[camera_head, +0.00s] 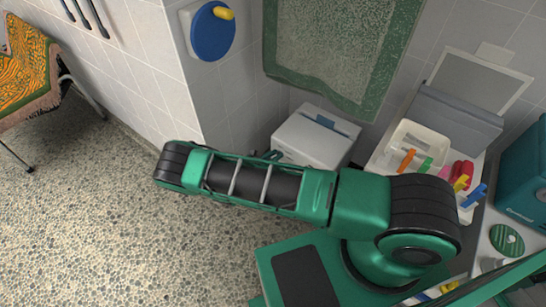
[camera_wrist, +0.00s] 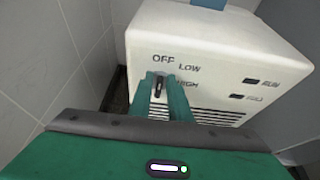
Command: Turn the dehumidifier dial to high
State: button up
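The dehumidifier is a white box (camera_head: 312,140) on the floor against the wall, partly hidden by my arm in the head view. Its front (camera_wrist: 215,65) fills much of the wrist view, with OFF, LOW and HIGH labels, RUN and FULL markings and vent slots. The dial (camera_wrist: 160,86) is small, with a dark pointer that looks roughly upright, towards OFF. My gripper (camera_wrist: 161,82) is at the dial, one green finger on each side. The fingers hide the dial's sides, so I cannot tell whether they press on it.
A tiled wall (camera_wrist: 45,60) stands close on the left. A blue disc with a yellow handle (camera_head: 213,30) is on the wall corner. A green-edged towel (camera_head: 330,50) hangs above the dehumidifier. A white bin with coloured clips (camera_head: 418,140) stands to its right.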

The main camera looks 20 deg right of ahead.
aim_at(284, 156)
grip_shut()
jog(key=f+m+t, duration=0.1)
jog(key=m+t, duration=0.1)
jog(key=m, duration=0.2)
jog(key=s+d+m+t+y, duration=0.1)
jog(key=m+t, duration=0.1)
jog(key=m, duration=0.3)
jog(key=s+d+f+m+t, duration=0.1)
jog(key=m+t, duration=0.2)
jog(key=m, duration=0.1)
jog(key=shift+s+d+f, duration=0.15)
jog(key=shift+s+f, duration=0.1)
jog(key=shift+f, duration=0.1)
dwell(0.4)
jog(key=shift+d+f+m, duration=0.1)
jog(key=shift+m, duration=0.3)
jog(key=shift+o, duration=1.9)
grip_release()
jog(key=shift+o, duration=0.3)
jog(key=shift+a, duration=0.3)
